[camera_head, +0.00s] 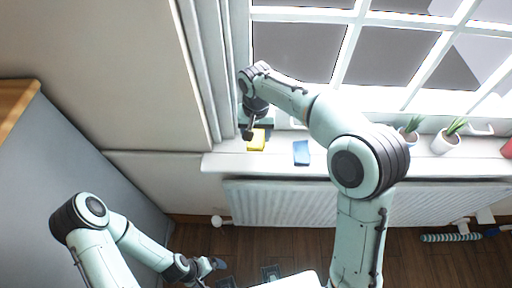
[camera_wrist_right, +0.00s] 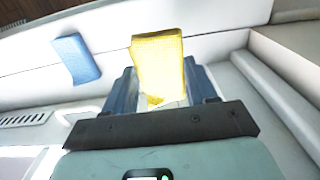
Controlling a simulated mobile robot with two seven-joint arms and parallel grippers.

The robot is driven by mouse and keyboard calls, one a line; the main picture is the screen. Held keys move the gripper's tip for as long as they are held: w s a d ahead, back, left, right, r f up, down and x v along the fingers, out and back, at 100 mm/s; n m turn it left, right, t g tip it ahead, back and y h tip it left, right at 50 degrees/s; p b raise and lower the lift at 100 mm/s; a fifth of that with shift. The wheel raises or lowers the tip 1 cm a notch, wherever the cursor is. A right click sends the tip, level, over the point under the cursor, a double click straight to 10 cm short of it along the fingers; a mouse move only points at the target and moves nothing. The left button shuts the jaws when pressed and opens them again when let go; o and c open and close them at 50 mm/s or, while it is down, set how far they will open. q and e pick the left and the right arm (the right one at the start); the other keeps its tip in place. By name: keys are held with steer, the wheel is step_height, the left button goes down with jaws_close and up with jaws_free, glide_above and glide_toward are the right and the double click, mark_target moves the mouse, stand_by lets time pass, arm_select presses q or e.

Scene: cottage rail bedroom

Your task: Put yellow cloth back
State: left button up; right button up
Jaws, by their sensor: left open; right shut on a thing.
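The yellow cloth (camera_head: 257,142) is at the left end of the white windowsill (camera_head: 228,162). My right gripper (camera_head: 252,132) reaches down to it from above and is shut on it. In the right wrist view the yellow cloth (camera_wrist_right: 158,62) stands between the two blue fingers of my right gripper (camera_wrist_right: 163,88). I cannot tell whether the cloth touches the sill. My left gripper (camera_head: 212,265) is open, low over the floor, far from the cloth.
A blue cloth-like piece (camera_head: 301,152) lies on the sill right of the yellow cloth; it also shows in the right wrist view (camera_wrist_right: 76,58). Potted plants (camera_head: 447,140) stand further right. A curtain (camera_head: 212,70) hangs close on the left. A radiator (camera_head: 290,204) is below.

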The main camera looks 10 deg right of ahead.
mark_target(256, 152)
arm_select(q)
steer(key=shift+s+f+b, duration=0.25)
steer(key=shift+f+b, duration=0.05)
steer(key=shift+f, duration=0.15)
arm_select(e)
steer(key=shift+f, duration=3.45)
steer(key=shift+f, duration=0.15)
steer(key=o, duration=1)
arm_select(q)
steer(key=shift+s, duration=0.1)
arm_select(e)
steer(key=shift+r, duration=0.2)
step_height(256, 152, up, 12)
steer(key=shift+f+p, duration=0.1)
steer(key=shift+p, duration=0.7)
arm_select(q)
steer(key=shift+w+r, duration=0.75)
steer(key=shift+r, duration=0.25)
steer(key=shift+s, duration=0.1)
